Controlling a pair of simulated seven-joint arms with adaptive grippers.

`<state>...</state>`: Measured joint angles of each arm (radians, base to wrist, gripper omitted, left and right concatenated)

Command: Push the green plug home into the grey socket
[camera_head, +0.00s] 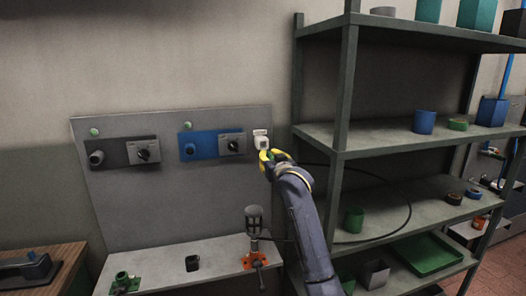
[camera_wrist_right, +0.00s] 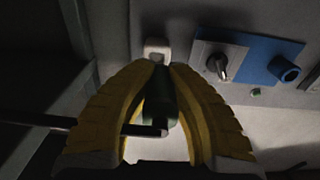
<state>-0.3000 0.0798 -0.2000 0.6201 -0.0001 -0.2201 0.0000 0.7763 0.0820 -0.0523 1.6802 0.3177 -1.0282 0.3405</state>
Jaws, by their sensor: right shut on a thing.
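My right gripper (camera_head: 267,157) has yellow fingers and is at the right edge of the upright panel, just below a small whitish-grey socket (camera_head: 260,139). In the right wrist view the fingers (camera_wrist_right: 160,82) are shut on the dark green plug (camera_wrist_right: 160,102). The plug's front end points at the pale socket (camera_wrist_right: 157,50) and is close to it. I cannot tell whether the tip touches or enters it. In the head view the fingers hide the plug. My left gripper is not in view.
The grey panel (camera_head: 180,217) also carries a blue plate (camera_head: 207,145) and a black plate (camera_head: 123,153), each with a knob and a round port. An orange-based stand (camera_head: 254,222) is on the ledge below. A metal shelf (camera_head: 343,95) stands close right, with a black cable (camera_head: 409,205) looping before it.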

